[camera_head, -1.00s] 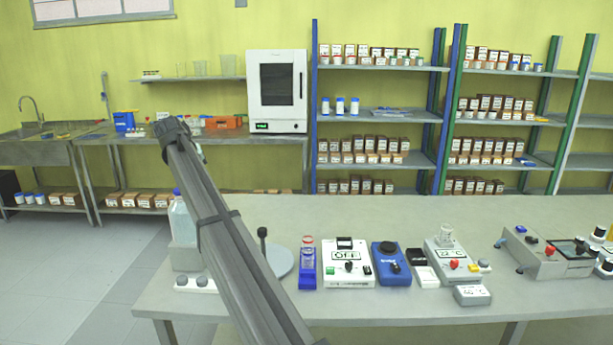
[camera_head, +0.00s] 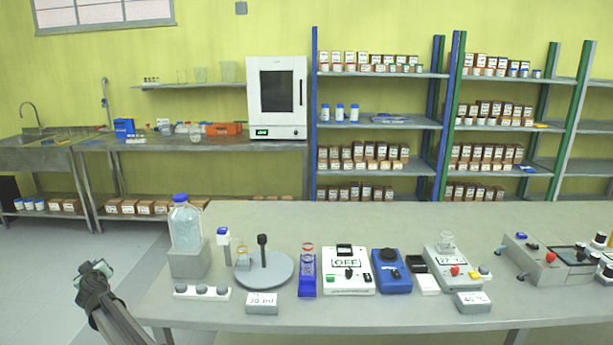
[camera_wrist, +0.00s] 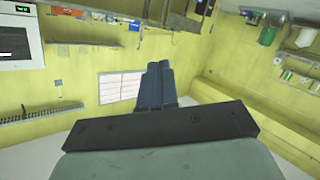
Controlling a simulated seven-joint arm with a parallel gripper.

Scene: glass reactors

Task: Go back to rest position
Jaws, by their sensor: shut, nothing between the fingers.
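My gripper (camera_wrist: 160,84) shows in the wrist view with its two dark fingers together, shut and empty. Behind them are the yellow wall and the window (camera_wrist: 121,86), seen tilted. In the head view, my arm is low at the left, beside the left end of the front bench (camera_head: 350,312). The fingers cannot be made out there. Nothing touches my gripper in the wrist view.
A bottle of clear liquid (camera_head: 185,226), a round grey plate (camera_head: 265,270) and a blue tube stand (camera_head: 307,276) stand on the bench. Several devices, including one reading OFF (camera_head: 347,272), stand further right. The floor left of the bench is clear.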

